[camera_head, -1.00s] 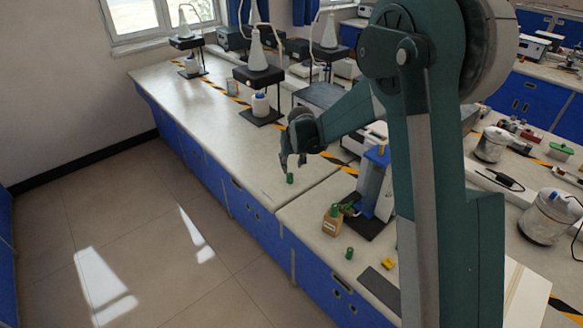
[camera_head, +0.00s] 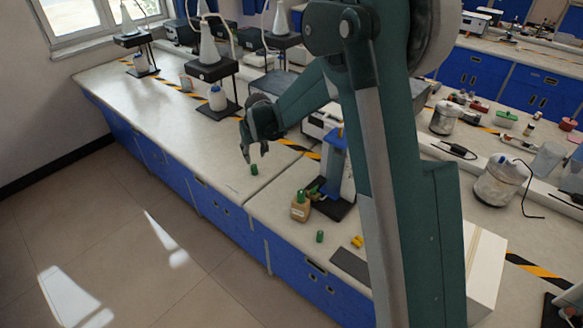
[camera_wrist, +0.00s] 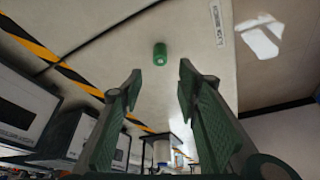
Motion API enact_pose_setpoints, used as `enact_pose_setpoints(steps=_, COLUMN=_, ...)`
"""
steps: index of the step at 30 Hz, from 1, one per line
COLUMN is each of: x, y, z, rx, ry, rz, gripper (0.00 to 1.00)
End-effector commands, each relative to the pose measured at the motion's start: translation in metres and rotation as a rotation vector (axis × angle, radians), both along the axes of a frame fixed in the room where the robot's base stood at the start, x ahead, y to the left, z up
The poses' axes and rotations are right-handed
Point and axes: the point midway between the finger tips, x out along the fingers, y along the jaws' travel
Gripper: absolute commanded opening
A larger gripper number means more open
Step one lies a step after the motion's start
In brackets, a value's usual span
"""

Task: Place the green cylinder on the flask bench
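A small green cylinder (camera_head: 254,169) stands upright on the pale bench section (camera_head: 165,105) that carries the flasks on stands, near its front right end. My gripper (camera_head: 256,157) hangs just above it, pointing down. In the wrist view the fingers (camera_wrist: 159,72) are spread apart and empty, and the green cylinder (camera_wrist: 160,54) shows beyond the fingertips, clear of both. A printed label (camera_wrist: 220,25) lies on the bench beside it; its text is too blurred to read.
Flask stands (camera_head: 216,70) occupy the back. The bench left of my gripper is clear.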

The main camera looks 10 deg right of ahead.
Motion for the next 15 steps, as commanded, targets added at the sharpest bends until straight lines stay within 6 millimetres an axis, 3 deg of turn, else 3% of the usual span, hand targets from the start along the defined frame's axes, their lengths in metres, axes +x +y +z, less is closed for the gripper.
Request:
enact_pose_setpoints(steps=8, x=-0.003, y=-0.004, z=0.006, rx=0.001, ry=-0.002, rz=-0.003, gripper=0.33)
enact_pose_setpoints(steps=15, x=-0.019, y=-0.022, z=0.034, rx=0.003, ry=-0.012, rz=-0.017, gripper=0.33)
